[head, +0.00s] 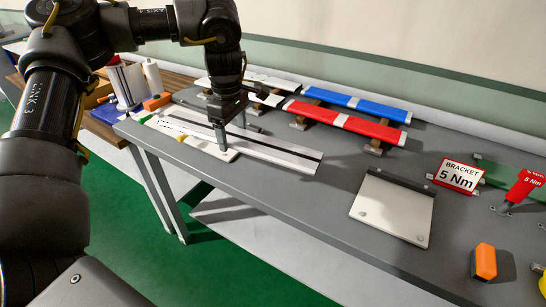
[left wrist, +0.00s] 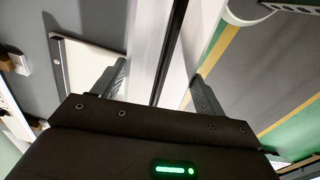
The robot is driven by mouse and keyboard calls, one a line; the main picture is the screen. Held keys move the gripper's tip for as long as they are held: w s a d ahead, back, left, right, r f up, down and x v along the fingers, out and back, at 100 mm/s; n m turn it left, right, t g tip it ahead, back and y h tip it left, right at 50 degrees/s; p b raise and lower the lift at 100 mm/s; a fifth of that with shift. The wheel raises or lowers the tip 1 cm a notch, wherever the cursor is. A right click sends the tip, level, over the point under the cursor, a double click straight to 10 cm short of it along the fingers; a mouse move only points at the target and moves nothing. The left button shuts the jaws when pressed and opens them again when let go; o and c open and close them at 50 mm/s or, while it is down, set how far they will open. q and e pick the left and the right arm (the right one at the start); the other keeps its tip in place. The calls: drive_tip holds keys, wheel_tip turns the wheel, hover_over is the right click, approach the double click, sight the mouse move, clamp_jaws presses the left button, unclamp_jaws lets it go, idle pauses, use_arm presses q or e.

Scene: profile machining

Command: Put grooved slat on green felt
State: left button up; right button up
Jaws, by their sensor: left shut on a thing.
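The grooved slat (head: 285,156) is a long white bar with a dark groove along it, lying along the grey bench near its front left. My left gripper (head: 231,136) points down over it with one finger on each long side and is shut on it. In the left wrist view the slat (left wrist: 145,45) runs between the two fingers (left wrist: 158,88). I cannot tell whether the slat is raised off the bench. A green patch (head: 491,182) shows behind the bracket sign at the right; I cannot be sure it is the green felt. My right gripper is not in view.
A white plate (head: 393,208) lies right of the slat. Red (head: 345,122) and blue (head: 355,103) bars rest on blocks behind. A bracket sign (head: 458,176), a red sign (head: 522,187) and an orange block (head: 485,262) stand at the right. Another white strip (head: 205,146) lies beside the slat's front.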

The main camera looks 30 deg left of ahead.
use_arm(q)
drive_tip(key=w+d+f, duration=0.2)
drive_tip(key=w, duration=0.1)
drive_tip(key=w+d+f+p, duration=0.1)
drive_tip(key=w+d+f, duration=0.1)
drive_tip(key=f, duration=0.1)
drive_tip(key=w+d+f+p, duration=0.1)
drive_tip(key=w+d+f, duration=0.1)
drive_tip(key=w, duration=0.1)
drive_tip(key=shift+w+d+f, duration=0.1)
drive_tip(key=shift+w+f, duration=0.2)
drive_tip(key=shift+w, duration=0.05)
drive_tip(key=shift+w+d+f, duration=0.1)
drive_tip(key=shift+d+f, duration=0.05)
drive_tip(key=shift+f, duration=0.05)
drive_tip(key=f+p, duration=0.2)
drive_tip(key=shift+w+d+f+p, duration=0.15)
drive_tip(key=shift+w+f+p, duration=0.15)
drive_tip(key=shift+f+p, duration=0.05)
drive_tip(key=shift+f, duration=0.3)
drive_tip(key=shift+f, duration=0.15)
drive_tip(key=o, duration=1.2)
drive_tip(key=shift+f, duration=0.1)
drive_tip(key=shift+s, duration=0.1)
